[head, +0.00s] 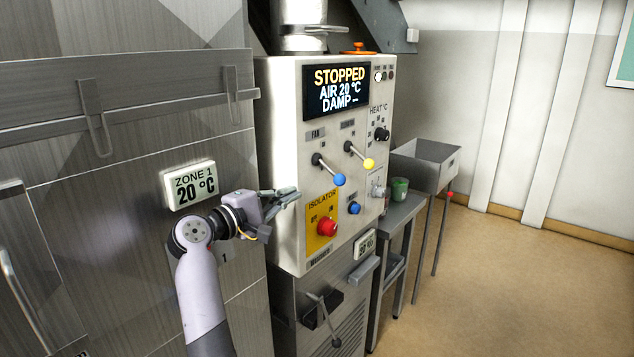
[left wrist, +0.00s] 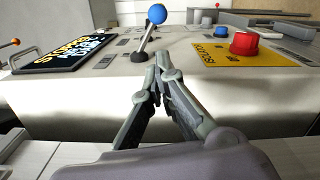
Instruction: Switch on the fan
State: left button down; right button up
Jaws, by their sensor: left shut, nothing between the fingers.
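The control panel (head: 285,150) has a screen (head: 336,92) reading STOPPED, AIR 20 °C, DAMP. Below a label that looks like FAN is a lever with a blue ball (head: 339,180), tilted down to the right. The blue ball lever also shows in the left wrist view (left wrist: 157,14), beyond my fingertips. A similar lever with a yellow ball (head: 369,164) is to its right. A red isolator knob (head: 327,227) sits on a yellow plate below. My left gripper (head: 294,194) is shut and empty at the panel's left edge, left of and slightly below the blue ball, apart from it.
A small blue knob (head: 354,208) is right of the isolator. A HEAT dial (head: 382,134) and a grey knob (head: 378,190) are at the panel's right. Floor at right is clear.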

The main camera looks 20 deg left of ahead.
aim_at(331, 172)
pick_arm(q)
jog(key=shift+w, duration=0.1)
jog(key=p+x, duration=0.2)
jog(key=x, duration=0.6)
jog(key=shift+w+d, duration=0.15)
jog(key=shift+w, duration=0.1)
jog(key=shift+w+d+f, duration=0.1)
jog(key=shift+w+d, duration=0.1)
jog(key=shift+w, duration=0.4)
